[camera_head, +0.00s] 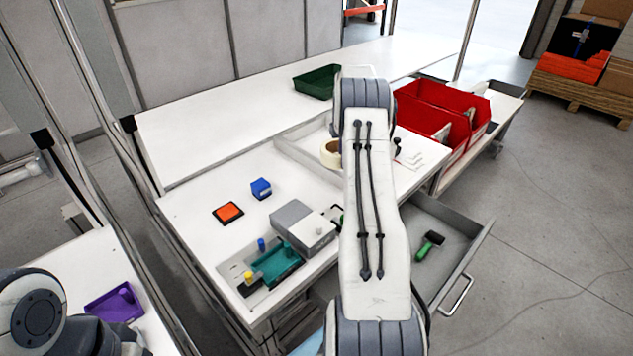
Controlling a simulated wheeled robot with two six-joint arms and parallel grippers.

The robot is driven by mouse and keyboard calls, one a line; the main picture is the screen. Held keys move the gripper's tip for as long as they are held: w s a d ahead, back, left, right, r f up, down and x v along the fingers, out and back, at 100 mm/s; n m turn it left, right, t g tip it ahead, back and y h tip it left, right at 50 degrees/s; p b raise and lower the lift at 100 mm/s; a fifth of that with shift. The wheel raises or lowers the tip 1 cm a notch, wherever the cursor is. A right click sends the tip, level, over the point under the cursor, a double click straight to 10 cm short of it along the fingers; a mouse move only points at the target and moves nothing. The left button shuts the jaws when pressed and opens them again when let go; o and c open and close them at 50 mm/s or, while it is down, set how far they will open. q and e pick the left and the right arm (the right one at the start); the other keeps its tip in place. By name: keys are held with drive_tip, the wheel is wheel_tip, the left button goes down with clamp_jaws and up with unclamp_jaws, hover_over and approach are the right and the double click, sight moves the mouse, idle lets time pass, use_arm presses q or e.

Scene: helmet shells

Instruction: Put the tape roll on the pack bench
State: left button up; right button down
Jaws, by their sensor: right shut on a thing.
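The tape roll (330,153) is a cream ring, partly covered by my right arm (378,215). It shows at the left edge of the arm, over a shallow light grey tray on the white bench (190,212). My right arm reaches up the middle of the picture over the bench, and its link hides most of the right gripper. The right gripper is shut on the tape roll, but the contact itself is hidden. I cannot tell whether the roll touches the tray. A part of my left arm (38,315) shows at the lower left, but its gripper is out of view.
Red bins (430,112) stand right of the arm and a green tray (317,82) behind it. An orange-topped pad (228,213), a blue cube (261,188) and a grey box (303,228) lie on the bench. An open drawer (470,240) holds a green-handled tool (429,245).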

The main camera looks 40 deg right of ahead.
drive_tip(key=w+a+f+p, duration=0.1)
drive_tip(key=a+f, duration=0.1)
drive_tip(key=a, duration=0.1)
drive_tip(key=a+f, duration=0.2)
drive_tip(key=a, duration=0.2)
drive_tip(key=w+a+f+p, duration=0.1)
drive_tip(key=a+f, duration=0.1)
drive_tip(key=a, duration=0.2)
drive_tip(key=shift+w+a+f+p, duration=0.1)
drive_tip(key=shift+w+f+p, duration=0.2)
drive_tip(key=shift+f+p, duration=0.1)
wheel_tip(320, 180, down, 4)
drive_tip(key=shift+r+p, duration=0.1)
drive_tip(key=shift+p, duration=0.45)
drive_tip(key=shift+f, duration=0.2)
drive_tip(key=shift+f, duration=0.2)
drive_tip(key=c, duration=0.8)
unclamp_jaws()
drive_tip(key=shift+o, duration=0.2)
drive_tip(key=shift+r, duration=0.1)
drive_tip(key=shift+r, duration=0.1)
